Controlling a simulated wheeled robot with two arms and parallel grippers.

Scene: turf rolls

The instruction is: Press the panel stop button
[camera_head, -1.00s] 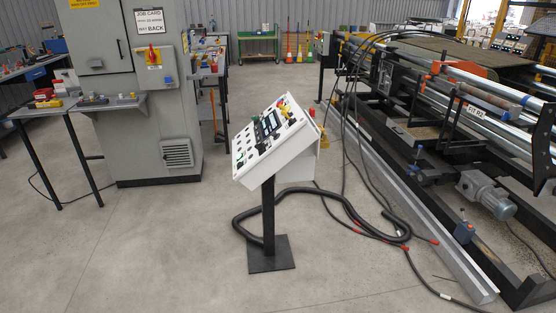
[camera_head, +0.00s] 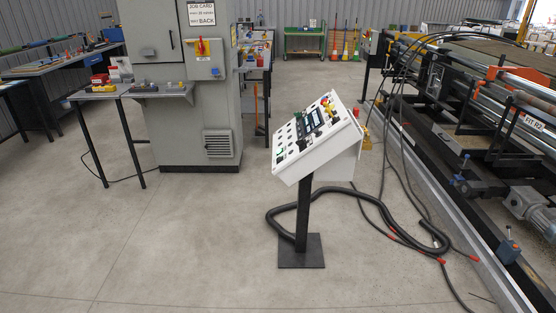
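The control panel (camera_head: 299,150) is a white sloped box on a black post with a square foot, standing on the floor right of centre. Its tilted face carries rows of small dark buttons, a dark display (camera_head: 312,121), and a red button (camera_head: 324,101) with yellow beside it near the upper far end. The labels are too small to read, so I cannot tell for sure which one is the stop button. Neither of my grippers is in view.
A grey cabinet (camera_head: 160,110) with a red and yellow switch (camera_head: 203,47) stands left behind the panel. Black hoses (camera_head: 275,221) lie on the floor around its post. A long machine frame (camera_head: 440,170) fills the right side. The floor (camera_head: 170,240) in front is clear.

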